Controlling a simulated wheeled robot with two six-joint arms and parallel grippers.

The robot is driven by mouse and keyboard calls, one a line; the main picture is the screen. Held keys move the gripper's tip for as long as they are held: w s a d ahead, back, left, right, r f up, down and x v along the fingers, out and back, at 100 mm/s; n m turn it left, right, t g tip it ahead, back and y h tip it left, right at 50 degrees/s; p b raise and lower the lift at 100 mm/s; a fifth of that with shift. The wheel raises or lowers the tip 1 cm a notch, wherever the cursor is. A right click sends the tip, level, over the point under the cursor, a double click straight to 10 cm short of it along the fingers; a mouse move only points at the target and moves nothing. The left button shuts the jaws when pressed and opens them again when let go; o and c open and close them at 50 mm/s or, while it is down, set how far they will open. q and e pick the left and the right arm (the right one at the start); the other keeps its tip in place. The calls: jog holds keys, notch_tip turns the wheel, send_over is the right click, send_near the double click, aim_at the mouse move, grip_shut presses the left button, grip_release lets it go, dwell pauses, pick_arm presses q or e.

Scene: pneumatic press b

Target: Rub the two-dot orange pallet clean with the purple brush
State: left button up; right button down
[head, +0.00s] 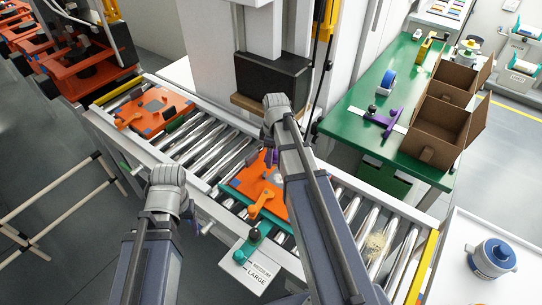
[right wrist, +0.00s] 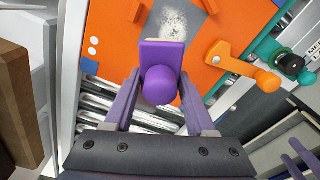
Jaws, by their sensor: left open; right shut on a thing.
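The orange pallet (head: 258,180) lies on the roller conveyor, partly hidden by my right arm. In the right wrist view, the pallet (right wrist: 112,42) shows two white dots at its left edge and a speckled whitish patch (right wrist: 174,24). My right gripper (right wrist: 160,84) is shut on the purple brush (right wrist: 163,55), held over the pallet beside the patch. I cannot tell if the brush touches the pallet. My left gripper (head: 167,186) is open and empty, left of the pallet at the conveyor's near side; its fingertips are hard to see.
Another orange pallet (head: 155,108) lies at the conveyor's left end. A dark press block (head: 272,80) stands behind. A green table (head: 375,88) holds a purple tool (head: 382,122) and an open cardboard box (head: 437,125).

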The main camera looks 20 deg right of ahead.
pick_arm(q)
jog(key=shift+r, duration=0.35)
pick_arm(e)
jog(key=shift+s+r, duration=0.1)
jog(key=shift+r, duration=0.25)
notch_tip(320, 180, up, 3)
jog(key=p, duration=0.3)
pick_arm(q)
notch_tip(320, 180, up, 3)
jog(key=shift+f, duration=0.1)
pick_arm(e)
jog(key=shift+f, duration=0.1)
